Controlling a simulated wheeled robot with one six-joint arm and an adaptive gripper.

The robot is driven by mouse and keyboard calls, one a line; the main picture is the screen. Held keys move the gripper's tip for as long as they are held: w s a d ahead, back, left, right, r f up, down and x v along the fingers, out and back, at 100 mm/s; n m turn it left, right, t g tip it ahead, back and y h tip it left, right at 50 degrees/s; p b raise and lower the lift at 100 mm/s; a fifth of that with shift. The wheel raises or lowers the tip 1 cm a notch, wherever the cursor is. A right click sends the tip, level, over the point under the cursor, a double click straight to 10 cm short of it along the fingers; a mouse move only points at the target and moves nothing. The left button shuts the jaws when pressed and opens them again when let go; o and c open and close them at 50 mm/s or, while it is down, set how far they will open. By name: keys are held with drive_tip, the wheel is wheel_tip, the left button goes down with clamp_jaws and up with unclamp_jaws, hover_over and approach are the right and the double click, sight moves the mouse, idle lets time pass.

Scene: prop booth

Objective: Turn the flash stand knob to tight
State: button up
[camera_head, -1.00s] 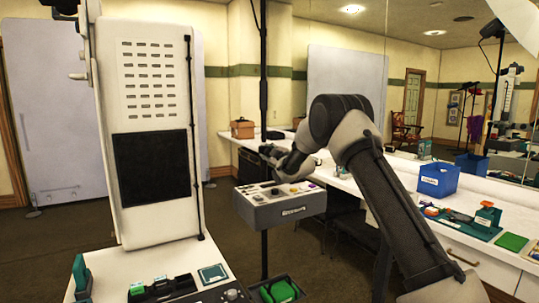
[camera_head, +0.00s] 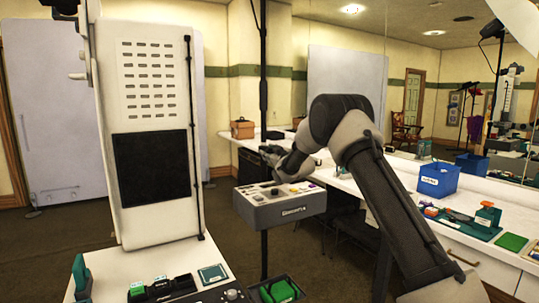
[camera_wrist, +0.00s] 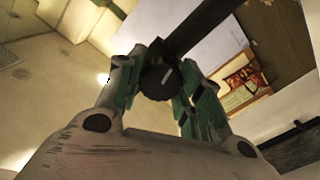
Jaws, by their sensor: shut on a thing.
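The flash stand knob (camera_wrist: 158,82) is a round dark knob with a short pale mark on its face, seen in the wrist view. It sits at the side of the dark stand pole (camera_wrist: 200,27), which also shows upright in the head view (camera_head: 263,75). My gripper (camera_wrist: 163,77) has its green-padded fingers closed on both sides of the knob. In the head view my gripper (camera_head: 270,153) is at the pole, small and dark, and the knob cannot be made out there.
A grey control box (camera_head: 285,211) with buttons is just below my gripper. A tall white panel (camera_head: 152,60) stands at left. A long white counter (camera_head: 400,180) runs behind my arm, with a blue bin (camera_head: 438,184) on it. Open floor lies behind the pole.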

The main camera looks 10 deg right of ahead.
drive_tip(key=m, duration=0.6)
drive_tip(key=shift+f, duration=0.1)
drive_tip(key=m, duration=0.6)
drive_tip(key=shift+d, duration=0.1)
drive_tip(key=shift+f+m, duration=0.1)
drive_tip(key=shift+m, duration=0.2)
drive_tip(key=o, duration=1)
drive_tip(key=shift+o, duration=0.2)
drive_tip(key=shift+s, duration=0.1)
drive_tip(key=v, duration=1.1)
drive_tip(key=shift+s, duration=0.35)
drive_tip(key=shift+d, duration=0.2)
